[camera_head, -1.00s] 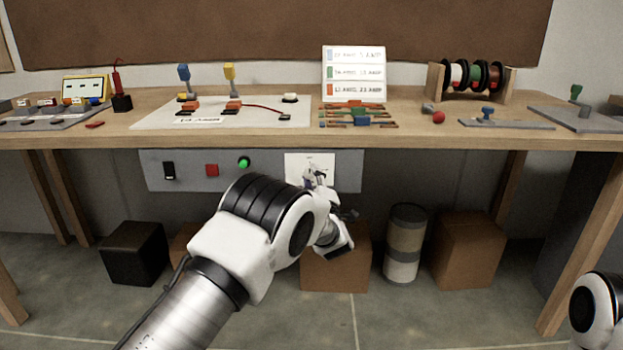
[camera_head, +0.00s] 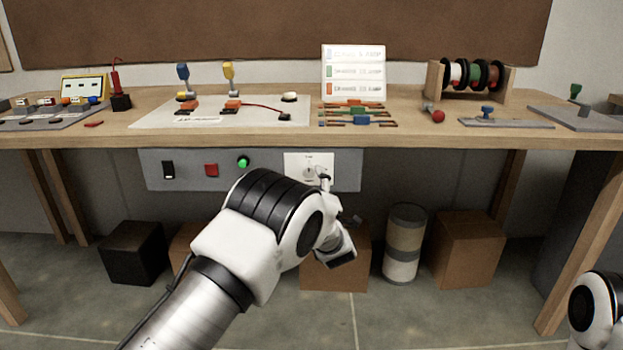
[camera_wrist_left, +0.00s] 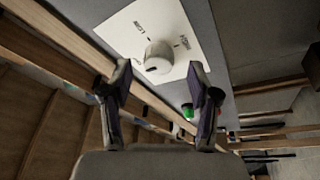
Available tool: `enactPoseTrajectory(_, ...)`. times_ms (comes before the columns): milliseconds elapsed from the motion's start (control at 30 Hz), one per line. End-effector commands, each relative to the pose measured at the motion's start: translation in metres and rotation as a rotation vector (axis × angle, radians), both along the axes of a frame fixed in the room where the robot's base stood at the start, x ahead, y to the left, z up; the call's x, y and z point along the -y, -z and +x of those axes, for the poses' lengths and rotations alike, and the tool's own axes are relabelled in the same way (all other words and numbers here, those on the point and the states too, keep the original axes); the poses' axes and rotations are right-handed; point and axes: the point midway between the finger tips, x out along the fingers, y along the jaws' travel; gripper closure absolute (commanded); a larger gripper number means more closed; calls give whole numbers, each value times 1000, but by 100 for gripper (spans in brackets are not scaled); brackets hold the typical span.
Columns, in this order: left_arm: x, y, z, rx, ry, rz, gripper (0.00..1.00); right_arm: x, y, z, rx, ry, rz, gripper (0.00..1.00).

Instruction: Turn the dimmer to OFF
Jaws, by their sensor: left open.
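The dimmer is a round pale knob (camera_head: 309,172) on a white plate (camera_head: 293,159) at the right end of the grey panel under the bench. In the left wrist view the knob (camera_wrist_left: 159,56) stands just beyond my two fingertips, roughly centred between them. Marks are printed on the plate around it, too blurred to read surely. My left gripper (camera_head: 325,179) is just in front of and to the right of the knob in the head view. In the wrist view its fingers (camera_wrist_left: 160,76) are apart with nothing between them. My right gripper is out of view.
The grey panel (camera_head: 225,183) also carries a black switch (camera_head: 168,170), a red button (camera_head: 211,170) and a lit green button (camera_head: 243,162). The wooden bench top (camera_head: 410,140) overhangs the panel. Boxes (camera_head: 468,250) and a drum (camera_head: 405,245) stand on the floor below.

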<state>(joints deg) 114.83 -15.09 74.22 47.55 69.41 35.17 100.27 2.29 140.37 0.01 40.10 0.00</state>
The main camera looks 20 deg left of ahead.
Motion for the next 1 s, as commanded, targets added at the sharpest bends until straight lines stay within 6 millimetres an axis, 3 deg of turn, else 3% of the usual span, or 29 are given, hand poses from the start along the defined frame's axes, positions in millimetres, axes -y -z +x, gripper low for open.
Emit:
enactPoseTrajectory(133,16,6,-27,-2,2,3,39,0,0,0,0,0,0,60)
enactPoseTrajectory(300,26,11,-44,-2,1,1,39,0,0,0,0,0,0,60)
enactPoseTrajectory(567,26,12,-45,-2,0,0,39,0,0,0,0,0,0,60)
enactPoseTrajectory(667,20,27,-46,-23,-8,-5,39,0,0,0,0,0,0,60)
enactPoseTrajectory(767,-11,67,-55,-96,-54,-17,39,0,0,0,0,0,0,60)
enactPoseTrajectory(867,-48,135,-85,-261,-73,4,39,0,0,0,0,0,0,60)
enactPoseTrajectory(1000,-82,239,-154,-614,-13,67,39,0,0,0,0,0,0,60)
